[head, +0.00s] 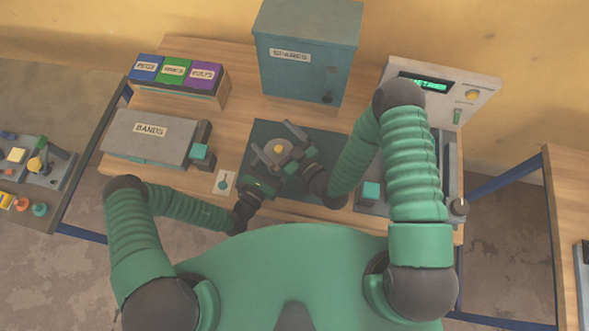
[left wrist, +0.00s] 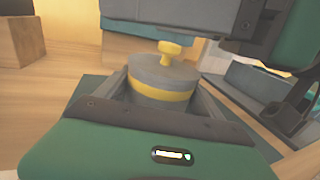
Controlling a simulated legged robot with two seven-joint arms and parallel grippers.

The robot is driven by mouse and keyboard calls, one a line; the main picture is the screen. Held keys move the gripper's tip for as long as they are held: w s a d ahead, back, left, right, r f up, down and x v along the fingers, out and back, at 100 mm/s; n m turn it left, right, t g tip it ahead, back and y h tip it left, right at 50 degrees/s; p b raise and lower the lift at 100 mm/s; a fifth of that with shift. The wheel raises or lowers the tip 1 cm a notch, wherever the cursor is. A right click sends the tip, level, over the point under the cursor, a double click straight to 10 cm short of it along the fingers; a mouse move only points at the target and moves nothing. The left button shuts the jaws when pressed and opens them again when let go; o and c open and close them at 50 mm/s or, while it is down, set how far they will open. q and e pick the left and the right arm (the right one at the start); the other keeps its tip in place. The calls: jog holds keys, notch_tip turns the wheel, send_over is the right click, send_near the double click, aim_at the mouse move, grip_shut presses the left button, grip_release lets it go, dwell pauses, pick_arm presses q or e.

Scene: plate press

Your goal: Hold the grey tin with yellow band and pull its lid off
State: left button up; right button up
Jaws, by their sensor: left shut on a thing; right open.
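The grey tin with yellow band (left wrist: 160,93) stands upright on a dark mat (head: 262,132). Its grey lid (left wrist: 155,70) sits on top with a yellow knob (left wrist: 170,50); the knob also shows in the head view (head: 278,149). My left gripper (head: 268,166) is shut on the tin's body, one finger on each side, below the lid. My right gripper (head: 302,146) is open just right of the tin, near lid height. In the left wrist view it shows at the upper right, behind the knob. I cannot tell whether it touches the knob.
A blue SPARES cabinet (head: 308,50) stands behind the mat. A grey BANDS box (head: 150,137) and blue, green and purple bins (head: 173,72) are at left. A panel with a green display (head: 440,88) stands at right. A small switch plate (head: 223,183) lies left of the mat.

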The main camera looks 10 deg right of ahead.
aim_at(274, 145)
pick_arm(q)
jog(key=shift+d, duration=0.2)
pick_arm(e)
jog(key=s+d+f+m+h, duration=0.1)
jog(key=s+d, duration=0.1)
jog(key=s, duration=0.3)
jog(key=s+d+f+h, duration=0.1)
jog(key=s+d+f, duration=0.15)
jog(key=s, duration=0.25)
pick_arm(q)
jog(key=shift+a, duration=0.1)
pick_arm(e)
jog(key=shift+t, duration=0.3)
jog(key=x, duration=1.2)
jog(key=shift+w+d+r, duration=0.1)
jog(key=shift+d+r, duration=0.05)
jog(key=shift+r, duration=0.25)
jog(key=c, duration=1.4)
jog(key=shift+c, duration=0.2)
jog(key=shift+r, duration=0.15)
jog(key=shift+r, duration=1)
